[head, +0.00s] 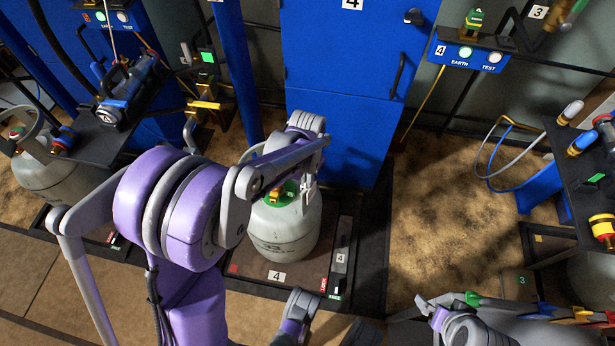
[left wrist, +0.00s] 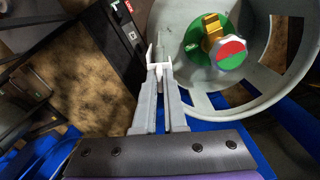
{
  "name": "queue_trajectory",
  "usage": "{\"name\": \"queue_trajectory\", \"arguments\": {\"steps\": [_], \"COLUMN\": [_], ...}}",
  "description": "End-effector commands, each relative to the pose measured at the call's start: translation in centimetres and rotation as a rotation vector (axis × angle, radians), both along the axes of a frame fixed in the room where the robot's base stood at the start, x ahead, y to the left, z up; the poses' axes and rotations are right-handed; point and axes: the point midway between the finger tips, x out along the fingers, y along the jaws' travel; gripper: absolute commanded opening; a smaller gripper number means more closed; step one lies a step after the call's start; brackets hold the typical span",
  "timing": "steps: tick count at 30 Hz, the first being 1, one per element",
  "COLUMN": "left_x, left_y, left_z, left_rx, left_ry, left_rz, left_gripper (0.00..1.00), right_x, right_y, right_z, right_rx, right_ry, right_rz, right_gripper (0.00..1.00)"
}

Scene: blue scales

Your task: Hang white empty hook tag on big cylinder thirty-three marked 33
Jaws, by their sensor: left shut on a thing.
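The big grey cylinder (head: 284,238) stands upright on the platform marked 4. Its side carries a faint mark that looks like 33. Its open collar (left wrist: 293,95) surrounds a green-based brass valve (left wrist: 212,40) with a red and green cap. My left gripper (head: 308,186) is at the right side of the collar in the head view. In the left wrist view, its fingers (left wrist: 160,72) are shut on a small white piece, the tag (left wrist: 157,68), just outside the collar rim. Most of the tag is hidden. I cannot tell whether its hook touches the rim.
A blue cabinet (head: 340,60) marked 4 stands behind the cylinder. A dark bench (head: 120,140) with a blue tool is at left, and a rack with hoses (head: 590,165) at right. Coloured tags (head: 545,308) lie at lower right. Brown floor (head: 440,200) is open right of the platform.

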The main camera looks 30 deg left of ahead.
Motion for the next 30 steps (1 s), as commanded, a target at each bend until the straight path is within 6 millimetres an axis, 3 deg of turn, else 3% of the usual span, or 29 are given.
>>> {"name": "queue_trajectory", "arguments": {"steps": [9, 12, 16, 30], "left_x": [-0.01, 0.0, 0.0, 0.0], "left_y": [-0.05, -0.05, -0.03, 0.0], "left_z": [-0.14, -0.12, -0.11, -0.1], "left_rx": [-0.001, -0.001, 0.0, 0.0], "left_ry": [0.0, 0.0, 0.0, 0.0], "left_rz": [-0.001, -0.001, -0.001, 0.0], "left_gripper": [0.0, 0.23, 0.43, 0.43], "right_x": [0.0, 0.01, 0.01, 0.0], "right_y": [0.0, 0.0, 0.0, 0.0], "right_z": [-0.16, -0.15, -0.15, -0.14], "right_rx": [0.0, 0.0, 0.0, 0.0], "right_ry": [0.001, 0.0, 0.0, 0.0], "right_rz": [0.0, 0.0, 0.0, 0.0], "right_gripper": [1.0, 1.0, 1.0, 1.0]}}
